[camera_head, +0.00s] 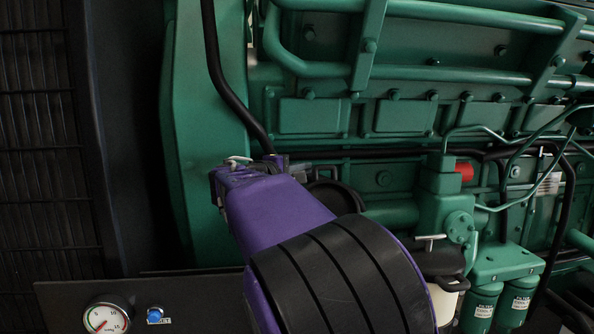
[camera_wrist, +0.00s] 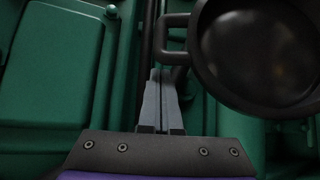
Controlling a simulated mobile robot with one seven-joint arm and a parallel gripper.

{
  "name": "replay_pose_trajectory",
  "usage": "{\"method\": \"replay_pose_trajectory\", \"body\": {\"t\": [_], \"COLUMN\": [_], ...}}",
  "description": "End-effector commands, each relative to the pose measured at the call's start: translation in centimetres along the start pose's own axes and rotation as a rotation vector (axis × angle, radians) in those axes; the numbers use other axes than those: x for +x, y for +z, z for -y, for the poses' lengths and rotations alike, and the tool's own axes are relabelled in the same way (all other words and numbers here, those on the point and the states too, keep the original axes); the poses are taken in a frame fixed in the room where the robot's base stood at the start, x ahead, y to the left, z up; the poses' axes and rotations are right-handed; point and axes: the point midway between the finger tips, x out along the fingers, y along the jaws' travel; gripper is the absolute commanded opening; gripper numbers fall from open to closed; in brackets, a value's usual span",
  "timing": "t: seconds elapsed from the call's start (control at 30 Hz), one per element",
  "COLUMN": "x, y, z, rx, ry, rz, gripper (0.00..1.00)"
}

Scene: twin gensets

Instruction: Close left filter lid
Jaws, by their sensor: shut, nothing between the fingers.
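A round black lid (camera_wrist: 262,48) with a raised rim and a square loop handle (camera_wrist: 174,38) fills the upper right of the wrist view. In the head view the dark lid (camera_head: 340,196) shows only in part, tilted up behind my purple arm. My gripper (camera_wrist: 165,76) is shut and empty, its grey fingers side by side. Its tips are just below the loop handle in the wrist view; I cannot tell whether they touch it. The filter body under this lid is hidden by my arm.
A second filter with a black lid (camera_head: 436,262) and a T-handle stands at the lower right. Two green canisters (camera_head: 480,305) are beside it. Green engine pipes (camera_head: 440,72) run above. A panel with a gauge (camera_head: 107,318) is at the lower left.

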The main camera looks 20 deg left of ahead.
Motion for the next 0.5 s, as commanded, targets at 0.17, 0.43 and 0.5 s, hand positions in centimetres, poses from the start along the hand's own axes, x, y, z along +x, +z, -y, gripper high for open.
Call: {"method": "replay_pose_trajectory", "body": {"t": [0.17,0.43,0.5], "x": [-0.8,-1.1,-1.1], "y": [1.1,1.5,1.5], "z": [0.1,0.0,0.1], "rx": [-0.002,-0.001,-0.001], "ry": [0.000,0.000,0.000], "rz": [0.001,0.002,0.002], "gripper": [0.00,0.00,0.00]}}
